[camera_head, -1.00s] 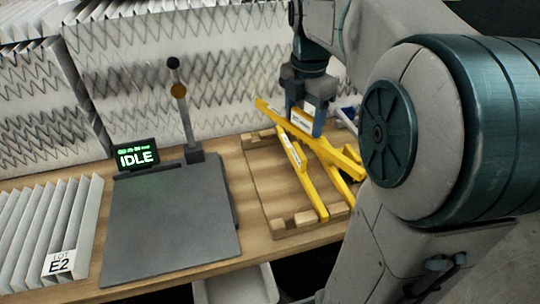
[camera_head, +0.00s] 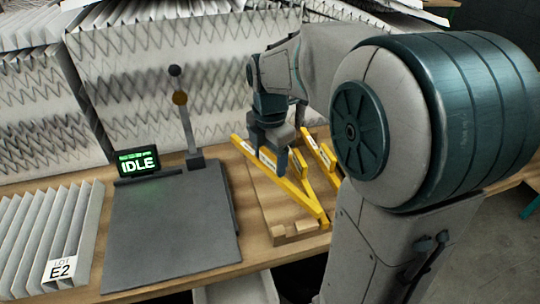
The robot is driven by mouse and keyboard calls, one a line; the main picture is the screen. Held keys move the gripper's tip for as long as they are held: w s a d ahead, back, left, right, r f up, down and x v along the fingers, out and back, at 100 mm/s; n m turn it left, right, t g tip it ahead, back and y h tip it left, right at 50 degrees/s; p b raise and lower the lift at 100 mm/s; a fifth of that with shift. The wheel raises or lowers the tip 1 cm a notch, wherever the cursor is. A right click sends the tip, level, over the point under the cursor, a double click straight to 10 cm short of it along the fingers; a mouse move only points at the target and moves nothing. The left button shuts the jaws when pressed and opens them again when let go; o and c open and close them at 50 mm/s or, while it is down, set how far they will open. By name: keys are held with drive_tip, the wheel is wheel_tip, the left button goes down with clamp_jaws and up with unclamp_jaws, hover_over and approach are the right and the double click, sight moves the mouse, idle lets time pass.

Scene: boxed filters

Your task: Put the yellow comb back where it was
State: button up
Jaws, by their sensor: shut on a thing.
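A yellow comb (camera_head: 251,151), a long bar with a pale label, is held in my gripper (camera_head: 283,166). It slants from upper left to lower right above the wooden board (camera_head: 265,205). My gripper is shut on it and points down; the fingers hide part of the bar. More yellow bars (camera_head: 321,156) show just to the right, partly behind my arm. Near the lower right end of the held bar, yellow parts overlap, and I cannot tell whether they touch.
A dark grey plate (camera_head: 170,232) with a post (camera_head: 187,125) and a screen reading IDLE (camera_head: 137,163) stands left of the board. A pleated filter labelled LOT E2 (camera_head: 45,225) lies at far left. Large filters (camera_head: 135,90) stand behind. Wooden blocks (camera_head: 293,229) sit at the board's front edge.

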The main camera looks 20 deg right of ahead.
sight(270, 154)
drive_tip(key=shift+f, duration=0.35)
drive_tip(key=o, duration=1.2)
drive_tip(key=shift+r, duration=0.55)
wheel_tip(270, 154, up, 12)
drive_tip(key=shift+f+p, duration=0.15)
drive_tip(key=shift+p, duration=0.2)
